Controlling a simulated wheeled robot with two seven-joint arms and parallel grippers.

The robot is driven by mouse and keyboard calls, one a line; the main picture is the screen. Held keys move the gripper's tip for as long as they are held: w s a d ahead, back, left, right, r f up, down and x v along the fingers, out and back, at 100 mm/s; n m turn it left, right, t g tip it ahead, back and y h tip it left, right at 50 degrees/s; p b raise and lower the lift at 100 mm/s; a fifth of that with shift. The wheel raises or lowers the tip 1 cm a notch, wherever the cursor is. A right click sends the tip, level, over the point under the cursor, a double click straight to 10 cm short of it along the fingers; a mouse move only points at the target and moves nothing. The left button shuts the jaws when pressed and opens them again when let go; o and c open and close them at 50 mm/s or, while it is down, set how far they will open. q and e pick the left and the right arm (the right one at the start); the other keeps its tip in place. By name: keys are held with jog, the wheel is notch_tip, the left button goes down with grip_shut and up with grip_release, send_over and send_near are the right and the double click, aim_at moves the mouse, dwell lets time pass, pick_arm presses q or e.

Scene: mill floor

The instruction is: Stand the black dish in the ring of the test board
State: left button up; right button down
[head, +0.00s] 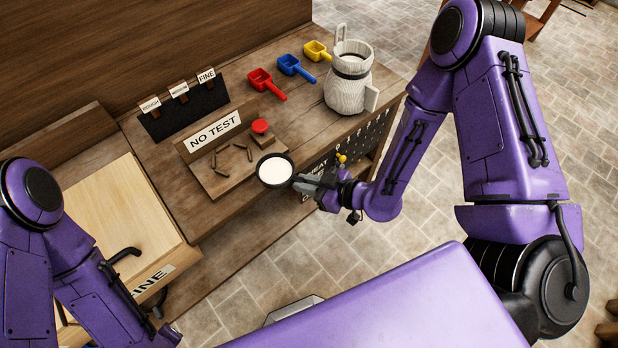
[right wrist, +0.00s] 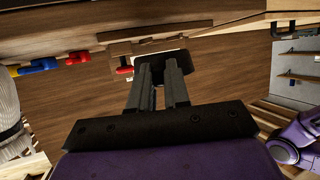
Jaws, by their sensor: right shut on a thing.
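The black dish (head: 275,170), with white stuff filling it, is at the front edge of the test board (head: 207,182) in the head view. My right gripper (head: 299,181) is shut on its right side. In the right wrist view the dark dish (right wrist: 178,57) shows beyond the fingertips (right wrist: 163,72). The board carries a "NO TEST" sign (head: 213,131), a red knob (head: 260,126) on a small block and several short brown pegs. I cannot make out the ring; the dish may cover it. Whether the dish touches the board I cannot tell. My left gripper is out of view.
A black rack (head: 184,108) holds labelled cards. A wooden bin (head: 120,215) is at left. Bare bench lies in front of the board.

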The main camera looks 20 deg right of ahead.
aim_at(293, 176)
jog(key=w, duration=0.1)
jog(key=w+a, duration=0.1)
jog(key=w+f, duration=0.1)
jog(key=shift+w+a, duration=0.2)
jog(key=shift+a, duration=0.2)
jog(key=shift+w+a+r, duration=0.2)
jog(key=shift+w+a, duration=0.2)
jog(key=shift+a, duration=0.2)
jog(key=w+a, duration=0.2)
jog(key=w+a+f+b, duration=0.1)
jog(key=w+a, duration=0.1)
jog(key=w, duration=0.1)
jog(key=w+a+b, duration=0.1)
jog(key=w+a, duration=0.2)
jog(key=shift+w+f, duration=0.15)
jog(key=shift+w, duration=0.1)
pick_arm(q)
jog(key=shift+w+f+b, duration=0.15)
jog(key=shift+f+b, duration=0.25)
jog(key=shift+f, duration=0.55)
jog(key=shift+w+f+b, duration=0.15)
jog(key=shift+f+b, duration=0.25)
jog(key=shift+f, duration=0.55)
pick_arm(e)
jog(key=shift+f, duration=0.8)
jog(key=shift+s, duration=0.1)
jog(key=c, duration=1)
grip_release()
